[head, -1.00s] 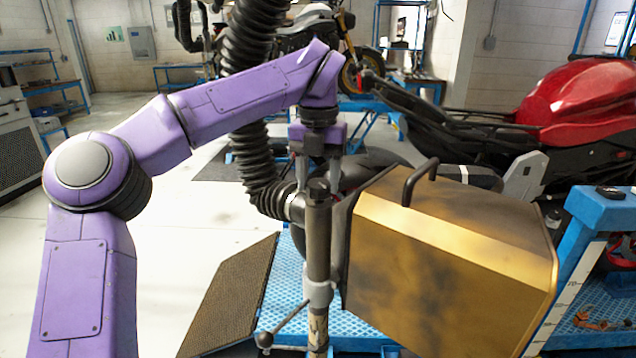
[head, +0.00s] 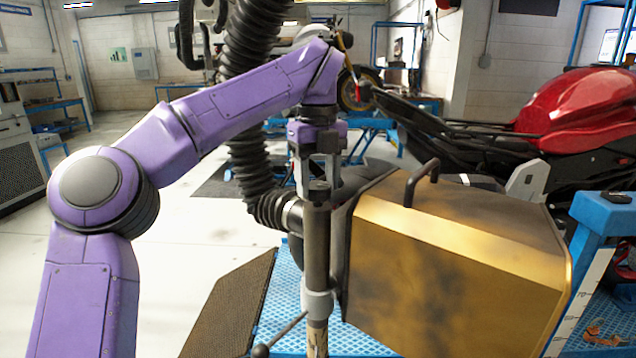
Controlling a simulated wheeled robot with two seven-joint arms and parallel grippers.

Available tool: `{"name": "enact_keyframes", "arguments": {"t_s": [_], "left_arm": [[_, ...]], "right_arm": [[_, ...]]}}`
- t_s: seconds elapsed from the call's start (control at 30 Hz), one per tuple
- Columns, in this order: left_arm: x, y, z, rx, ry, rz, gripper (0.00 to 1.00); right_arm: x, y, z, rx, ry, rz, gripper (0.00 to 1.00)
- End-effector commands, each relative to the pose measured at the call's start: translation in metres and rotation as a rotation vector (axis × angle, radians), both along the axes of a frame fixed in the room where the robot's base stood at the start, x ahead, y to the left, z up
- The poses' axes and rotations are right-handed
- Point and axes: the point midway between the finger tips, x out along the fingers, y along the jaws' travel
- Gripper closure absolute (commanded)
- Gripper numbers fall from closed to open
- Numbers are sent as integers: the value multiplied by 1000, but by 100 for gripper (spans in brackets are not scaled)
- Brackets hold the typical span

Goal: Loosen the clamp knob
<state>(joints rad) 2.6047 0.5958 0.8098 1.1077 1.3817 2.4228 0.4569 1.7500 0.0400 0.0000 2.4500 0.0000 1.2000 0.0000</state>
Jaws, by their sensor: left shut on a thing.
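A grey upright post (head: 318,245) stands in front of the gold box, with a dark clamp knob (head: 319,188) at its top. My left gripper (head: 318,180) comes down from above, its fingers on either side of the post's top, and is shut on the knob. The fingertips are partly hidden, so the exact contact is hard to see. A light grey collar (head: 317,302) sits lower on the post, with a thin lever ending in a dark ball (head: 261,351). My right gripper is not in view.
A gold box (head: 450,270) with a black handle (head: 421,183) stands close right of the post. A black corrugated hose (head: 249,165) hangs behind my left arm. A blue lift platform (head: 285,310), brown ramp (head: 230,310) and red motorcycle (head: 585,110) are nearby. Floor at left is clear.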

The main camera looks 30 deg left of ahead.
Motion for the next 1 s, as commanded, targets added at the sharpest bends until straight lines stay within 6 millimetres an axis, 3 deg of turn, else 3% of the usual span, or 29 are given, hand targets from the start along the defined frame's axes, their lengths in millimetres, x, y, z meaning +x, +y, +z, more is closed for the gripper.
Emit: {"name": "enact_keyframes", "arguments": {"t_s": [0.57,0.6,0.63,1.0], "left_arm": [[0,1,-2,3,3,29,77],[0,1,-2,3,3,29,33],[0,1,-2,3,3,28,24],[0,0,8,2,0,27,21]], "right_arm": [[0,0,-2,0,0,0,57],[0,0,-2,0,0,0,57],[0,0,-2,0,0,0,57],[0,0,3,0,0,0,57]]}}
